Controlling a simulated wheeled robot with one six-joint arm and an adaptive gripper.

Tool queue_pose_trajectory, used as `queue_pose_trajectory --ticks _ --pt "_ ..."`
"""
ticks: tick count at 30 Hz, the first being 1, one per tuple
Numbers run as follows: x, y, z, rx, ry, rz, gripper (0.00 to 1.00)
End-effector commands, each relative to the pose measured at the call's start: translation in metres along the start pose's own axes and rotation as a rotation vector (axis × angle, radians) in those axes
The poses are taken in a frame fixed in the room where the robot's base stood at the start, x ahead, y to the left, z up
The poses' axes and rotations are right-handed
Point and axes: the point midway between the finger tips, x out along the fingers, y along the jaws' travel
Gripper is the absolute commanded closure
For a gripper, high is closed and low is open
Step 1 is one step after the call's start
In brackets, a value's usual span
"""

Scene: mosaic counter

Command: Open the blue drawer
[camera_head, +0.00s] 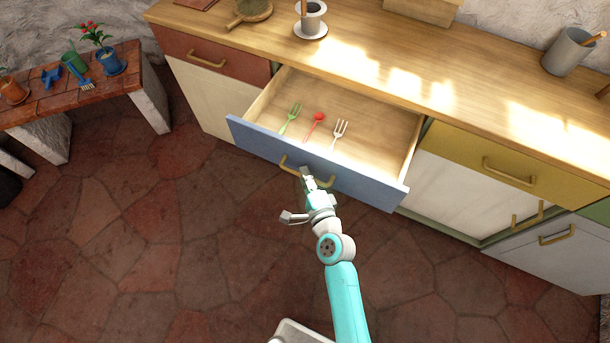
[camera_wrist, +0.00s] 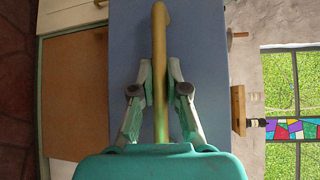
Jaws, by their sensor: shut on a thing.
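The blue drawer (camera_head: 256,142) stands pulled out from the counter in the head view, its inside showing. In it lie a green fork (camera_head: 290,118), a red spoon (camera_head: 315,124) and a white fork (camera_head: 339,132). My gripper (camera_head: 305,174) is at the drawer's brass handle (camera_head: 289,164). In the wrist view the blue front (camera_wrist: 205,60) fills the middle, and the fingers of my gripper (camera_wrist: 160,82) are closed on either side of the handle (camera_wrist: 160,30). The fingertips partly cover the handle in the head view.
A red drawer (camera_head: 218,54) is to the left and a yellow drawer (camera_head: 480,160) to the right, both shut. A wooden counter (camera_head: 430,70) holds a cup and a grey pot. A bench (camera_head: 90,98) with plants stands at left. The tiled floor in front is clear.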

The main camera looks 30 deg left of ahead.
Motion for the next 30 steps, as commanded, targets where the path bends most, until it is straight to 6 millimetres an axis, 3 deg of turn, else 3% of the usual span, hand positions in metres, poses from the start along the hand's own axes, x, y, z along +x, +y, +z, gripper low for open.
queue_pose_trajectory --ticks 8,9,11,23,30 --pt "0.000 0.001 0.000 0.000 0.001 0.002 1.00" --pt "0.000 0.001 0.000 0.000 0.001 0.002 0.77" --pt "0.000 0.001 0.000 0.000 0.001 0.001 0.62" --pt "-0.004 0.001 0.000 0.000 0.001 0.001 0.61" --pt "-0.039 0.002 0.000 0.001 0.002 0.003 0.61"
